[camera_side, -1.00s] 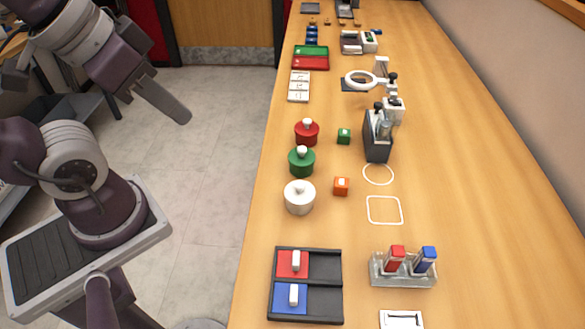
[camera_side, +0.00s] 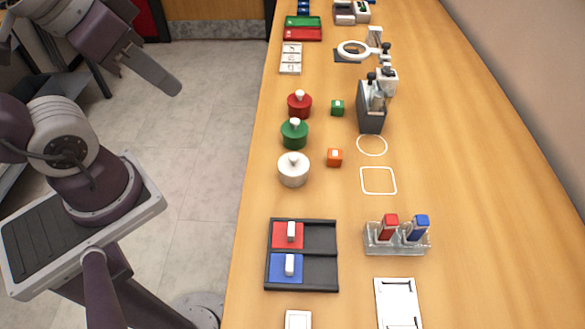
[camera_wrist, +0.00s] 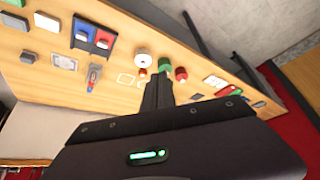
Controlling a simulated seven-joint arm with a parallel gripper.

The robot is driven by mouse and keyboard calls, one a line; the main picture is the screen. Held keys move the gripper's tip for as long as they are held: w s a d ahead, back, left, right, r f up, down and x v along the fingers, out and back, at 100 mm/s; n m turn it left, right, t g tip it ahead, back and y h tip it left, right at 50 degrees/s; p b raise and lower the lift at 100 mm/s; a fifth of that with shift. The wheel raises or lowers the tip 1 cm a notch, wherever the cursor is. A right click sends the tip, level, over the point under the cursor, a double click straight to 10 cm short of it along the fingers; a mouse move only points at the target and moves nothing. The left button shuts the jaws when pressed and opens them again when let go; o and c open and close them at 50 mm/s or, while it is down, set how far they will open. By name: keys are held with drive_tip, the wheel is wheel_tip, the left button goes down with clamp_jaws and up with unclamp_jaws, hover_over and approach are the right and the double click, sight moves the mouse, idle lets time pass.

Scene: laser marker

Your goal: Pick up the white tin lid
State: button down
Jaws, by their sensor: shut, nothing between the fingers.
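The white tin (camera_side: 293,175) stands upright near the left edge of the wooden table in the side view. Its white lid (camera_side: 293,159) is on top, with a small round knob. The tin with its lid also shows as a white disc in the wrist view (camera_wrist: 143,58). My gripper (camera_side: 172,86) is shut and empty, over the floor to the left of the table, well apart from the tin. Its closed fingers show in the wrist view (camera_wrist: 158,82).
A green tin (camera_side: 294,135) and a red tin (camera_side: 299,106) stand behind the white one. A dark tray (camera_side: 320,274) with red and blue blocks lies in front. Floor separates my arm from the table.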

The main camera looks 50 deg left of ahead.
drive_tip(key=shift+c, duration=1.6)
unclamp_jaws()
drive_tip(key=m+g, duration=0.6)
drive_tip(key=m, duration=1.4)
hover_over(294, 156)
drive_tip(key=f, duration=1.5)
drive_tip(key=shift+a+f, duration=0.2)
drive_tip(key=shift+f, duration=0.05)
drive_tip(key=shift+m, duration=0.3)
drive_tip(key=f, duration=0.7)
drive_tip(key=shift+d+f, duration=0.25)
